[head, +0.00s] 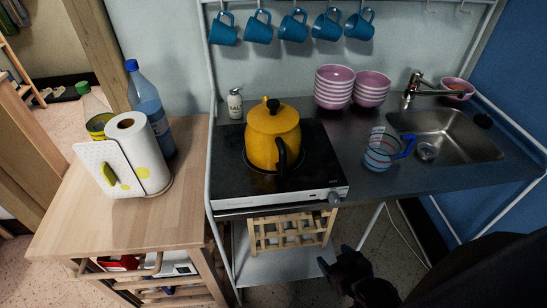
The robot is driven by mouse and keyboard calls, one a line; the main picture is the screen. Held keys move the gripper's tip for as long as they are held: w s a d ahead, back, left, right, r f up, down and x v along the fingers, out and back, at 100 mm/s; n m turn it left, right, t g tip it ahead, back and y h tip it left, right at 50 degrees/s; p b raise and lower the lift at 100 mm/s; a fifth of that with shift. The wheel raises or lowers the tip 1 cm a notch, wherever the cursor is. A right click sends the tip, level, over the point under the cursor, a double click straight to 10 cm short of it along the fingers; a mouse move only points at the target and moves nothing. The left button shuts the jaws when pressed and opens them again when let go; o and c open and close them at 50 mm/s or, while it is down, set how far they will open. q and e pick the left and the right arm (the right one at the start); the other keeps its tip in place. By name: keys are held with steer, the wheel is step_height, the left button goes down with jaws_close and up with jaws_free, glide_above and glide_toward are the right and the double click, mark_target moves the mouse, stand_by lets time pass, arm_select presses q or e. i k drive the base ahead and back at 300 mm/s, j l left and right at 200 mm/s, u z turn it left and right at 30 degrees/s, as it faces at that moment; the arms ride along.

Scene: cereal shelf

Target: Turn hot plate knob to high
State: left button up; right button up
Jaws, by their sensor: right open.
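The hot plate (225,171) is a black slab with a silver front panel, standing on the counter. Its knob (334,197) is a small grey dial at the right end of the front panel; its setting is too small to read. My left gripper is not in view.
A measuring cup (381,152) stands right of the hot plate, beside the sink (462,137). Pink bowls (334,88) and a salt shaker (234,104) stand at the back. A wooden table (120,228) is at left. A wooden rack (288,232) sits below the counter.

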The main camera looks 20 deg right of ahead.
mark_target(333, 197)
steer(key=z, duration=1.25)
